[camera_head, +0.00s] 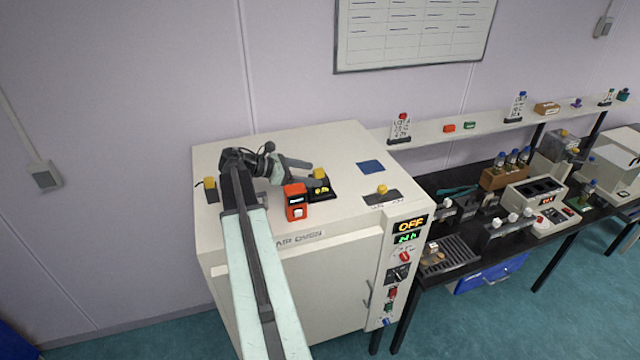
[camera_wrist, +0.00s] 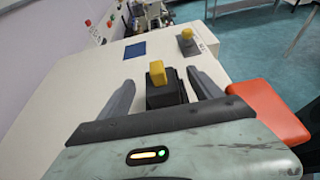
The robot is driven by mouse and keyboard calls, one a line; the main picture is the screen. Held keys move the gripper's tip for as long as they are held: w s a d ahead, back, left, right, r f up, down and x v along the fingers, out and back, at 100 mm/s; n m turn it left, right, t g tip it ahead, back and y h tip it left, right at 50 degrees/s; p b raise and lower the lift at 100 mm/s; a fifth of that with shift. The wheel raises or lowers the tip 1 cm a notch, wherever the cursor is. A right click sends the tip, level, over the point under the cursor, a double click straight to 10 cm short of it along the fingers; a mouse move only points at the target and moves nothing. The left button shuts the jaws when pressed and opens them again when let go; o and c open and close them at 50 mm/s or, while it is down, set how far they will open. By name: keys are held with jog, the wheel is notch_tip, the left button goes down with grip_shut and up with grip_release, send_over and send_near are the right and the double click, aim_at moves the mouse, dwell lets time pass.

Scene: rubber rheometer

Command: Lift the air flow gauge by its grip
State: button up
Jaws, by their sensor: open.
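The air flow gauge (camera_head: 320,190) is a small black block with yellow digits and a yellow grip (camera_head: 320,173) on top. It stands on the white air oven's top (camera_head: 285,140). In the wrist view the yellow grip (camera_wrist: 156,71) shows above the black body (camera_wrist: 163,92), between my two grey fingers. My gripper (camera_head: 307,173) is open, coming in from the left at about the grip's height. Its fingers (camera_wrist: 158,84) lie either side of the gauge with gaps. I cannot tell whether the fingertips reach past the grip.
An orange-red box (camera_head: 295,203) with a white button stands close beside the gauge; it also shows by the right finger (camera_wrist: 268,108). Other yellow-knobbed pieces stand at right (camera_head: 382,190) and left (camera_head: 210,184). A flat blue square (camera_head: 370,167) lies behind. A black bench (camera_head: 470,240) holds instruments.

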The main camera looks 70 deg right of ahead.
aim_at(327, 176)
jog(key=b+x, duration=0.2)
jog(key=x, duration=0.5)
jog(key=shift+w+f, duration=0.1)
jog(key=shift+w, duration=0.15)
jog(key=shift+c, duration=0.9)
grip_shut()
jog(key=shift+r, duration=0.2)
